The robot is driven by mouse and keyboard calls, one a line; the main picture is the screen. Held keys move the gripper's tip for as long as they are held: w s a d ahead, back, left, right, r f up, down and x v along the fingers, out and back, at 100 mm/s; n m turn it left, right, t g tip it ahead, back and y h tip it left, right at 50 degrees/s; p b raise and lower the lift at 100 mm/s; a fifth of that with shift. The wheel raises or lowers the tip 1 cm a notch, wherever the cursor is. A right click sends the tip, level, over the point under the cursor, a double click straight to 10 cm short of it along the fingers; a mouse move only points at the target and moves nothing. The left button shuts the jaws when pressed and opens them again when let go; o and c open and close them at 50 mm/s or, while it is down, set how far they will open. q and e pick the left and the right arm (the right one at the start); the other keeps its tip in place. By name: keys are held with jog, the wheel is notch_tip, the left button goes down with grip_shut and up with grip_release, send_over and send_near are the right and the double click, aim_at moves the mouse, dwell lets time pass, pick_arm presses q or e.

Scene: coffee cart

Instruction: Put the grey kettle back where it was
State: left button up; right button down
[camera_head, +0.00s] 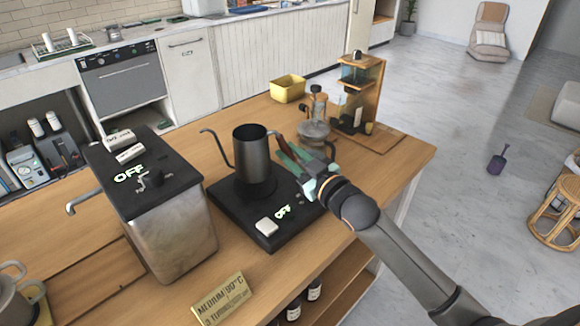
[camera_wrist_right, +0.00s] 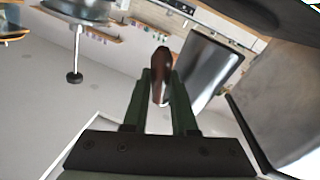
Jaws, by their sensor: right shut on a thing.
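The grey kettle (camera_head: 250,152) is upright, with its open top facing up and its thin curved spout toward the left. It is over the black heater base (camera_head: 222,207), which reads OFF; I cannot tell whether its bottom rests on the plate. My right gripper (camera_head: 288,152) is on the kettle's right side, shut on its brown handle (camera_head: 276,146). In the right wrist view, the handle (camera_wrist_right: 160,76) is between the fingers and a grey metal surface, probably the kettle body (camera_wrist_right: 207,75), is just beyond. My left gripper does not show.
A metal water boiler (camera_head: 172,235) with a black top stands left of the heater. A glass siphon (camera_head: 314,128) and a wooden stand (camera_head: 360,90) are behind my right gripper. A yellow tub (camera_head: 288,88) is at the back edge. A brass sign (camera_head: 222,300) is in front.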

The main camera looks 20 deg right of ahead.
jog(key=shift+w+d+f, duration=0.1)
jog(key=shift+w+f, duration=0.1)
jog(key=shift+w, duration=0.1)
jog(key=shift+f, duration=1.5)
jog(key=shift+f, duration=0.1)
jog(key=c, duration=0.7)
grip_release()
jog(key=shift+f, duration=0.15)
jog(key=shift+s, duration=0.2)
jog(key=s+d, duration=0.2)
jog(key=s, duration=0.9)
jog(key=shift+s, duration=0.25)
jog(key=shift+s+d, duration=0.1)
jog(key=shift+d, duration=0.05)
